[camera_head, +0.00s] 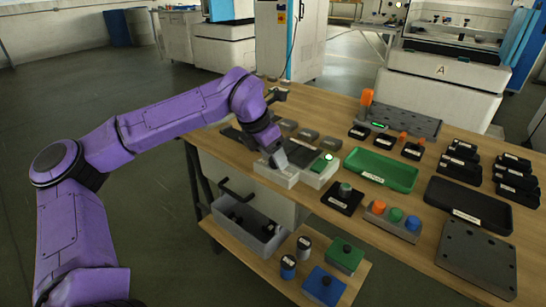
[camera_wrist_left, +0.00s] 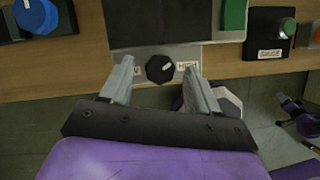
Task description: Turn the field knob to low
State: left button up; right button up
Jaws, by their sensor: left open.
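The field knob (camera_wrist_left: 160,68) is a round black knob with a white pointer mark on a light grey panel, seen in the left wrist view. The mark points to the right and slightly up, toward a label that looks like HIGH (camera_wrist_left: 187,66). The label on its left is mostly covered by a finger. My left gripper (camera_wrist_left: 160,80) is open, with one finger on each side of the knob; I cannot tell whether they touch it. In the head view my left gripper (camera_head: 278,160) is over the grey box (camera_head: 276,174) at the bench's front edge, and the knob is hidden there.
A green tray (camera_head: 381,170), a black box with a green button (camera_head: 343,196) and a block with coloured knobs (camera_head: 393,217) are to the right. A grey bin (camera_head: 245,228) and blue and green blocks stand on the lower shelf. Bare bench wood lies between the items.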

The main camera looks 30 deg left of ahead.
pick_arm(q)
jog(key=shift+w+f, duration=0.1)
jog(key=shift+f, duration=0.1)
jog(key=c, duration=1)
jog(key=shift+c, duration=0.2)
jog(key=n+y, duration=0.1)
jog(key=n, duration=0.1)
jog(key=n+y, duration=0.1)
jog(key=n, duration=0.1)
jog(key=shift+d+n+b, duration=0.2)
jog(key=shift+n+b, duration=0.1)
jog(key=shift+n, duration=0.1)
jog(key=n+y, duration=0.1)
jog(key=n, duration=0.3)
jog(key=shift+d+n+y, duration=0.2)
jog(key=shift+n+y, duration=0.1)
jog(key=shift+y, duration=0.1)
jog(key=n+g+y+b, duration=0.1)
jog(key=n, duration=0.3)
jog(key=shift+w+d, duration=0.1)
jog(key=shift+w, duration=0.05)
jog(key=shift+w+d+n+g+y+b, duration=0.1)
jog(key=shift+n+g+y+b, duration=0.25)
jog(key=shift+n, duration=0.7)
jog(key=shift+n+g+y+b, duration=0.15)
jog(key=shift+n+g, duration=0.3)
jog(key=shift+n, duration=0.6)
